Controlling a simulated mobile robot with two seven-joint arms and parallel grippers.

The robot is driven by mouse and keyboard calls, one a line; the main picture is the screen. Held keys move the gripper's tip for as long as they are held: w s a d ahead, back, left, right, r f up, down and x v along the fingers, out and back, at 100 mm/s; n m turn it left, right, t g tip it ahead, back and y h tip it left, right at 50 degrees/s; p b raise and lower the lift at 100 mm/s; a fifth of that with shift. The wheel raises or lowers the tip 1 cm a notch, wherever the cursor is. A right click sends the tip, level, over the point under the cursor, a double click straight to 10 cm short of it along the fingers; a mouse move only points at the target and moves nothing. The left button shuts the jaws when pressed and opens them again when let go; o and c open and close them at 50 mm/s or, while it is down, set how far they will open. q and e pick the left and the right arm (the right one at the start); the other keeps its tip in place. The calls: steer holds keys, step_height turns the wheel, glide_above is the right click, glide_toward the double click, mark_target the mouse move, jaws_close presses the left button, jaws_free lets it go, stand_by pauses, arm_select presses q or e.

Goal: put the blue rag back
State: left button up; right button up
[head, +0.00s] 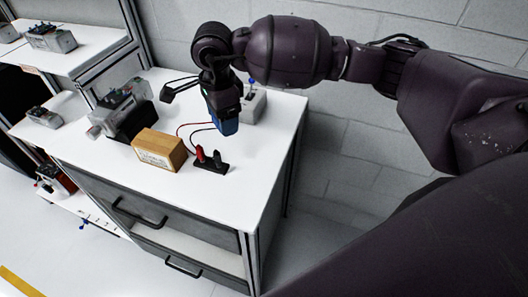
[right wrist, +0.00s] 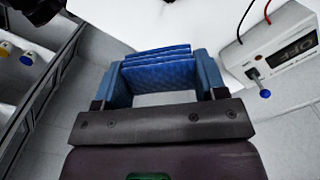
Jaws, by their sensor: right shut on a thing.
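The blue rag (right wrist: 158,70) shows in the right wrist view as a folded, layered blue cloth between the two blue fingers of my right gripper (right wrist: 160,80). The gripper is shut on it. In the head view my right gripper (head: 226,126) points down over the white bench top (head: 255,165), beside a grey box with a blue-tipped lever. The rag is hard to tell from the blue fingers there. Its exact height above the bench cannot be told. My left gripper is not in view.
The grey box (head: 254,106) also shows in the right wrist view with a display and red and black leads (right wrist: 285,50). A wooden block (head: 160,150), a red-and-black terminal strip (head: 211,163) and a grey device (head: 118,105) stand on the bench. The right front of the bench is clear.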

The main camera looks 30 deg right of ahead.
steer(key=w+d+r+m, duration=0.1)
steer(key=d+m, duration=0.4)
steer(key=m, duration=0.3)
steer(key=r+m+b, duration=0.2)
steer(key=m, duration=0.9)
glide_above(264, 151)
step_height(264, 151, down, 20)
steer(key=shift+f+p, duration=0.1)
steer(key=shift+p, duration=0.5)
steer(key=o, duration=1)
steer(key=shift+f, duration=0.1)
steer(key=shift+c, duration=0.2)
step_height(264, 151, up, 12)
steer(key=shift+b, duration=0.35)
